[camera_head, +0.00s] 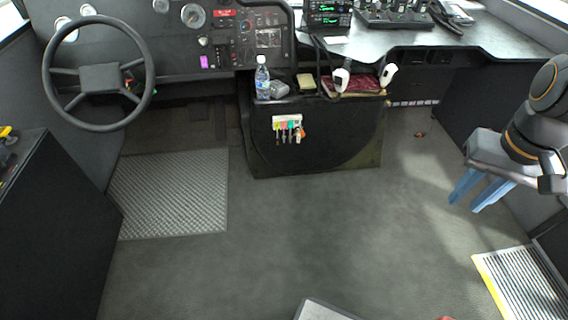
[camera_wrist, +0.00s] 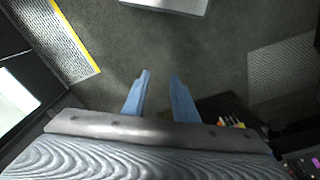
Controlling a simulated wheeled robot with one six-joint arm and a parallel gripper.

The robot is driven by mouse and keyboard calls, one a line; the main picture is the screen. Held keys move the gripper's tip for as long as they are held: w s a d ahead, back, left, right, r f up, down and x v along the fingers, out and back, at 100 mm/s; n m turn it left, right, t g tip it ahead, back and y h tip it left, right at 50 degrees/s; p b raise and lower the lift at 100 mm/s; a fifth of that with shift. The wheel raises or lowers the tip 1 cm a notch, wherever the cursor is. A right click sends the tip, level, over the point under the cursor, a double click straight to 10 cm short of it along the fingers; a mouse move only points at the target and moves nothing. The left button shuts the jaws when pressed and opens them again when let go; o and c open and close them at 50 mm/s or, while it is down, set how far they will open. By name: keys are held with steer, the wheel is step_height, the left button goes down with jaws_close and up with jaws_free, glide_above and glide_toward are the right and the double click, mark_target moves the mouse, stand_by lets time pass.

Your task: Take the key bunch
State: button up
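Several keys with coloured tags (camera_head: 287,132) hang from a small white rack (camera_head: 287,119) on the front of the black console. An orange-red tag or fob hangs at the right end; I cannot tell which of these make up the key bunch. In the wrist view the coloured tags (camera_wrist: 232,122) show small at the lower right. My gripper (camera_head: 466,204) is at the right of the head view, well away from the rack. Its two blue fingers are apart with nothing between them, also in the wrist view (camera_wrist: 160,76).
A water bottle (camera_head: 262,78) stands on the console (camera_head: 345,130). A small reddish-brown thing (camera_head: 420,134), too small to identify, lies on the floor to its right. The steering wheel (camera_head: 98,75) is at left. A yellow-edged step (camera_head: 520,285) is at lower right. The middle floor is clear.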

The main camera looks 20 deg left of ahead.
steer(key=w+a+f+n+t+b, duration=0.1)
steer(key=w+a+f+b, duration=0.3)
steer(key=w, duration=0.3)
steer(key=w+a+f+t+b, duration=0.2)
steer(key=w+a+f+b, duration=0.1)
steer(key=w+f, duration=0.3)
steer(key=w+a+f+n+t+b, duration=0.1)
steer(key=w+a+f+b, duration=0.3)
steer(key=w, duration=0.3)
steer(key=n+t+y+b, duration=0.4)
steer(key=t+y+b, duration=0.55)
steer(key=b, duration=2.05)
glide_toward(298, 141)
steer(key=shift+t, duration=0.35)
steer(key=shift+f+b+x, duration=0.15)
steer(key=shift+b+x, duration=1.05)
steer(key=shift+x, duration=0.6)
steer(key=shift+f+b+x, duration=0.15)
steer(key=shift+b+x, duration=1.05)
steer(key=shift+x, duration=0.6)
jaws_close()
